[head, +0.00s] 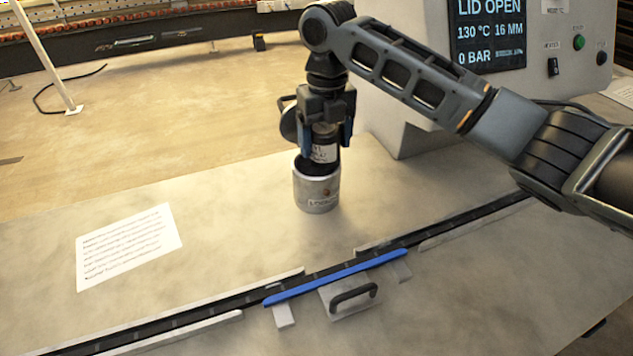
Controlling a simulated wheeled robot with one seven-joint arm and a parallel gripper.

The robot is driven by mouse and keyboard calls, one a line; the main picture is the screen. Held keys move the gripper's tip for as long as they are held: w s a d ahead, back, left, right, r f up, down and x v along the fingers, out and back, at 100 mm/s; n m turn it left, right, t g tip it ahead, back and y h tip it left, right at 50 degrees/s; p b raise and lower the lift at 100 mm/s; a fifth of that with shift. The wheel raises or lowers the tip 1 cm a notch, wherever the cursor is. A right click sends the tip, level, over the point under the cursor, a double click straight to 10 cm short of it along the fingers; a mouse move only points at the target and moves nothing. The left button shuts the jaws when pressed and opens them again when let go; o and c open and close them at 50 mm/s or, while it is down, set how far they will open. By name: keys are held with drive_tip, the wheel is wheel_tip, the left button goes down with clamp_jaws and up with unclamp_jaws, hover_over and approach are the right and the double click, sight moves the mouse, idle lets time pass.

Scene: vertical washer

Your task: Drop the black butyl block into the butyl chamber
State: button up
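The black butyl block (324,151) is a dark upright cylinder with a white label. My gripper (326,140) points down with its blue-edged fingers on either side of the block, shut on it. The butyl chamber (316,190) is a short silver metal cup with a label, standing on the table directly below. The block's lower end is at the chamber's mouth. I cannot tell how far inside it reaches, because the rim and dark interior hide it.
A machine (415,110) at the back right has a screen (488,32) reading "LID OPEN", 130 °C, 16 MM and 0 BAR. A dark rail (220,307) with a blue strip (335,278) and a black handle (353,298) crosses the front. A printed sheet (128,246) lies left.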

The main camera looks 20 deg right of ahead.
drive_tip(key=o, duration=0.4)
drive_tip(key=shift+r, duration=0.1)
wheel_tip(320, 180, up, 8)
drive_tip(key=shift+f+b, duration=0.2)
drive_tip(key=shift+b, duration=0.65)
